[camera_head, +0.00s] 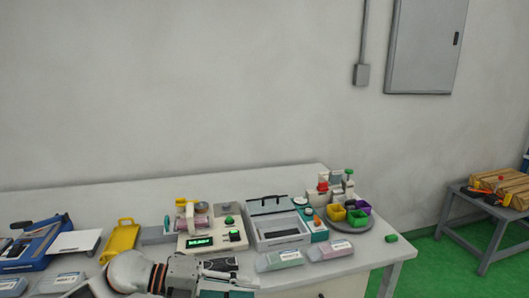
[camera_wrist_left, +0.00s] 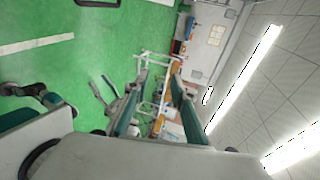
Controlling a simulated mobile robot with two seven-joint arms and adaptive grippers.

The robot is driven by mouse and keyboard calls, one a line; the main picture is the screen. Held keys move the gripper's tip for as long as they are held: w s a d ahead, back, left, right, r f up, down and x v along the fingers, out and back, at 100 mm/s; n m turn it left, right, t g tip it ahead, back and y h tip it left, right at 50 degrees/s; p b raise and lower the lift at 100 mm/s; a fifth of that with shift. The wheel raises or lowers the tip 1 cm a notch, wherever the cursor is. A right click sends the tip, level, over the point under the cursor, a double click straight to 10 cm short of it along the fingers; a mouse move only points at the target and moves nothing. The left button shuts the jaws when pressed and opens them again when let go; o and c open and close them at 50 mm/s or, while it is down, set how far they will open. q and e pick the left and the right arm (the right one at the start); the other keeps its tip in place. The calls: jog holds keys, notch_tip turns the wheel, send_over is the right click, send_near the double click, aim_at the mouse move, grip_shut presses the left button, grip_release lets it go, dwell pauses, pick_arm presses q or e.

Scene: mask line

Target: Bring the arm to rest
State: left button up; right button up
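My left arm reaches in along the bottom of the head view, over the front of the white table (camera_head: 374,259). Its gripper (camera_head: 248,279) points to the right. In the left wrist view the two fingers of my left gripper (camera_wrist_left: 157,92) stand apart, with only the distant room between them, so it is open and empty. My right gripper is not in view.
A device with a green display (camera_head: 200,242), an open grey box (camera_head: 281,228), two labelled packs (camera_head: 279,260) and a round tray with coloured cups (camera_head: 352,226) stand near the gripper. A yellow holder (camera_head: 119,242) and blue device (camera_head: 36,243) are at left.

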pick_arm(q)
jog(key=s+a+f+n+t+y, duration=0.1)
jog(key=a+f+n+t+y, duration=0.25)
jog(key=f+n+t, duration=0.6)
jog(key=s+a+f+n+t+y, duration=0.15)
jog(key=a+n+t, duration=0.3)
jog(key=n, duration=0.95)
jog(key=s+a+f+n+g+y, duration=0.2)
jog(key=s+a+f+n+y, duration=0.1)
jog(key=s+f, duration=0.4)
jog(key=s+a+f+n+g+y, duration=0.3)
jog(key=s+f, duration=0.4)
jog(key=f, duration=0.5)
jog(key=shift+s+a+n+y, duration=0.2)
jog(key=shift+a+n+y, duration=0.25)
jog(key=shift+a, duration=0.35)
jog(key=shift+r, duration=0.1)
